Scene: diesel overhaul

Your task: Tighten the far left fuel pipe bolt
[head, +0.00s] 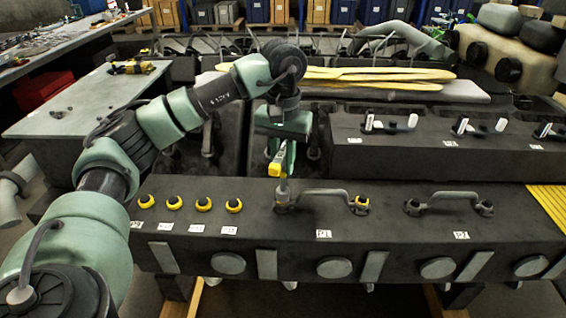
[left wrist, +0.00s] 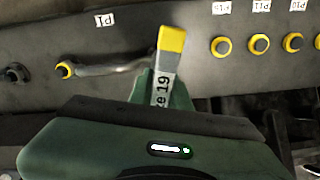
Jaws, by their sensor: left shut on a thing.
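The fuel pipe (head: 325,192), labelled P1, lies bridged across the dark block in the head view. Its left-end bolt (head: 282,206) is mostly covered by the wrench's lower end; I cannot tell if the wrench is seated. The right-end bolt (head: 361,203) has a yellow ring. My left gripper (head: 284,150) is shut on a wrench (head: 283,188) with a yellow band, standing above the left end. In the left wrist view, the wrench (left wrist: 172,45) reads "19" and hides the near pipe end; the pipe (left wrist: 110,69) runs leftward. My right gripper is not in view.
Several yellow-ringed bolts (head: 204,205) stand left of the pipe. A second pipe (head: 448,197) with dark ends lies to the right. A raised dark block (head: 430,150) with fittings stands behind. A grey side table (head: 75,103) is at left.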

